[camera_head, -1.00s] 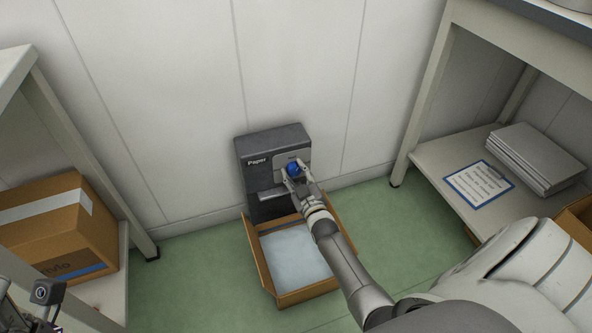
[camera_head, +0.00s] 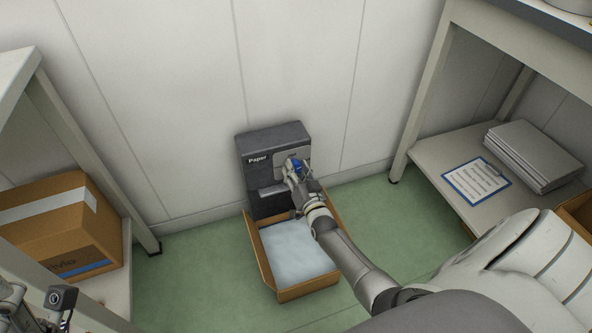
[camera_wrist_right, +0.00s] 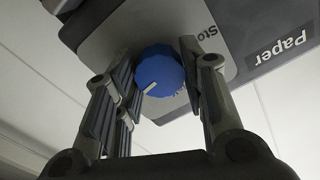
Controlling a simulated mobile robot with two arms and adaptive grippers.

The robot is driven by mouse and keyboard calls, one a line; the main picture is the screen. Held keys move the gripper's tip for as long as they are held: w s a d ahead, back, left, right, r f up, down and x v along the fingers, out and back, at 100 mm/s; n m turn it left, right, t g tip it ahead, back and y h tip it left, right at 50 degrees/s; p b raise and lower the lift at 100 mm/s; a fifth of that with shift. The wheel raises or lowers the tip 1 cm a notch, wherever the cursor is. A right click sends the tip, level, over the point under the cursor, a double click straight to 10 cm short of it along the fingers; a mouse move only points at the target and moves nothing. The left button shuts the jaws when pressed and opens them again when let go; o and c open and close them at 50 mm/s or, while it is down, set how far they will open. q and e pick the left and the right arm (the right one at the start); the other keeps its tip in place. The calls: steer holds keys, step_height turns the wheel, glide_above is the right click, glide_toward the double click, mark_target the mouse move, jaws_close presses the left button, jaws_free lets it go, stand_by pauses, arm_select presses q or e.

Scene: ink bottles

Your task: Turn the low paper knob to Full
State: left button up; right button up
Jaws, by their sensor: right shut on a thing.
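The paper machine (camera_head: 262,146) is a dark grey box low against the wall, marked "Paper". Its blue knob (camera_head: 297,164) sits on a lighter plate and is partly hidden by my right gripper (camera_head: 296,172). In the right wrist view the blue knob (camera_wrist_right: 160,78) is between the fingers of my right gripper (camera_wrist_right: 162,88), which is shut on it. The knob's white mark points to the lower left in that view. A label starting "Sto" shows beside the knob; other lettering is mostly hidden. Part of my left arm's end (camera_head: 40,302) shows at the lower left; its jaws are unclear.
An open carton (camera_head: 262,270) with pale contents stands on the floor under the machine, close below my right arm. A shelf at left holds a closed cardboard box (camera_head: 62,228).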

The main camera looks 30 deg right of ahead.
steer(key=shift+f+m, duration=0.1)
steer(key=shift+m, duration=0.8)
steer(key=o, duration=1)
steer(key=v, duration=1.2)
steer(key=shift+s, duration=0.1)
